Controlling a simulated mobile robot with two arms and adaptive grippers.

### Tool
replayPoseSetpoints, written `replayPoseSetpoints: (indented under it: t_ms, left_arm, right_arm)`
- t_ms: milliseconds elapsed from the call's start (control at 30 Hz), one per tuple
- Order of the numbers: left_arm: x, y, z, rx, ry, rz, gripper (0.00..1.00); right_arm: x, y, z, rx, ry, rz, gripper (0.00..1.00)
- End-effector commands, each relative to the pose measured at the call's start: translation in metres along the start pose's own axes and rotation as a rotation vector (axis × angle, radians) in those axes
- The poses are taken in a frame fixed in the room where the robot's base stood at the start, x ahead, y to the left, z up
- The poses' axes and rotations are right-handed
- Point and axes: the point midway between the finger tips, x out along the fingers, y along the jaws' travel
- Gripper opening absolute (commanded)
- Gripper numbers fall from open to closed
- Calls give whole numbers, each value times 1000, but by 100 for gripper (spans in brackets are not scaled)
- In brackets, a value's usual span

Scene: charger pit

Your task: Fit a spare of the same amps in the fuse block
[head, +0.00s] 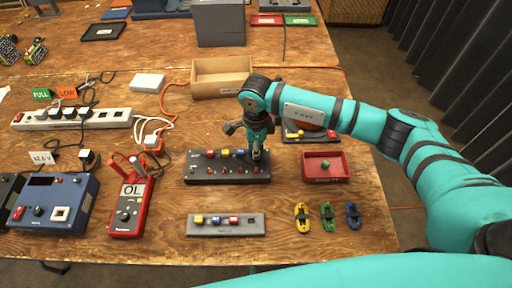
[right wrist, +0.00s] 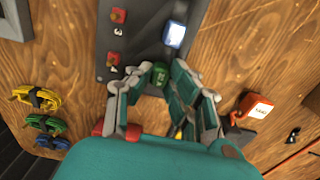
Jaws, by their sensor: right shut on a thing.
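The dark fuse block (head: 228,179) lies mid-table with several coloured fuses in its back row and small red parts along its front. My right gripper (head: 257,152) is over its right end. In the right wrist view that gripper (right wrist: 162,88) is shut on a green fuse (right wrist: 160,73) at the block's end (right wrist: 145,45), beside the mark 4. I cannot tell whether the fuse is seated. A grey spare holder (head: 227,231) in front carries yellow, blue and red fuses, with an empty place at its right. Another green fuse (head: 325,164) lies in the red tray (head: 326,177). My left gripper is out of view.
Yellow (head: 302,217), green (head: 328,216) and blue (head: 353,215) cable bundles lie at the front right. A red multimeter (head: 128,208) and blue power unit (head: 53,207) stand left. A wooden box (head: 221,88) is behind the block.

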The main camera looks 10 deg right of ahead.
Motion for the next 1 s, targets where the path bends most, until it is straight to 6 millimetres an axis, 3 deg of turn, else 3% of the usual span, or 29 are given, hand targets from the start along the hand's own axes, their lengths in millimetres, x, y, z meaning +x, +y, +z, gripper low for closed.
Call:
replayPoseSetpoints:
  t_ms: [300, 333, 500, 700, 833, 1000]
  left_arm:
    - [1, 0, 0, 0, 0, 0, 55]
    - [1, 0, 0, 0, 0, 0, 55]
    - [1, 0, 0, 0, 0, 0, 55]
    - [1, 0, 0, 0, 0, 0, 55]
    - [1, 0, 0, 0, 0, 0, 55]
    - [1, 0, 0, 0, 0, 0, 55]
  right_arm:
    - [0, 0, 0, 0, -1, -1, 1]
    - [0, 0, 0, 0, -1, -1, 20]
    - [0, 0, 0, 0, -1, -1, 42]
    - [0, 0, 0, 0, -1, -1, 44]
    - [0, 0, 0, 0, -1, -1, 60]
    - [0, 0, 0, 0, -1, -1, 60]
